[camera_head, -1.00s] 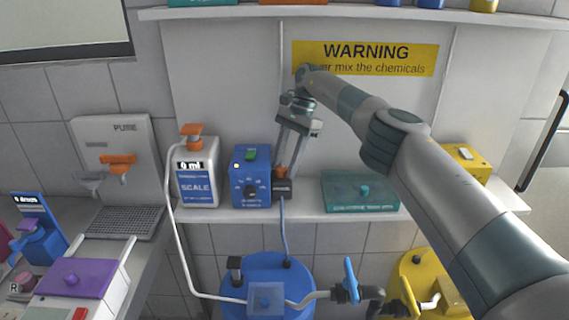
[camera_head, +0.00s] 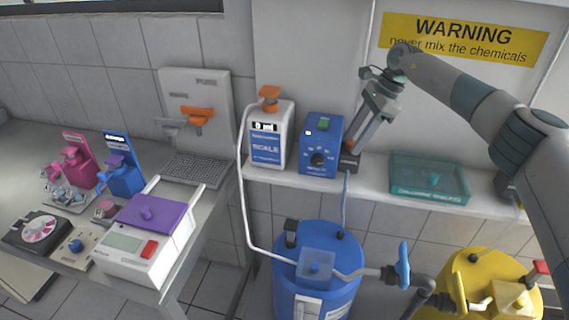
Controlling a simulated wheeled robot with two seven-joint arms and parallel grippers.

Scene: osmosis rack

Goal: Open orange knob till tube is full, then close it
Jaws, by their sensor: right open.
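An orange knob (camera_head: 197,115) sits on the white wall panel with a grey spout, above a grated tray (camera_head: 195,169). Another orange piece (camera_head: 269,96) tops the white scale (camera_head: 268,135), whose display looks like 0 ml. A white tube (camera_head: 241,185) runs down from the scale to the blue barrel. My right gripper (camera_head: 357,145) is open and points down at the small black box (camera_head: 348,163) beside the blue device. I cannot tell whether it touches anything there; the orange piece on that box is hidden. My left gripper is out of view.
The blue device (camera_head: 320,148) and a teal clear-lidded box (camera_head: 429,180) share the shelf. A blue barrel (camera_head: 310,273) and a yellow barrel (camera_head: 488,275) stand below with pipes and valves. The left bench holds a purple-lidded machine (camera_head: 147,215) and several small devices.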

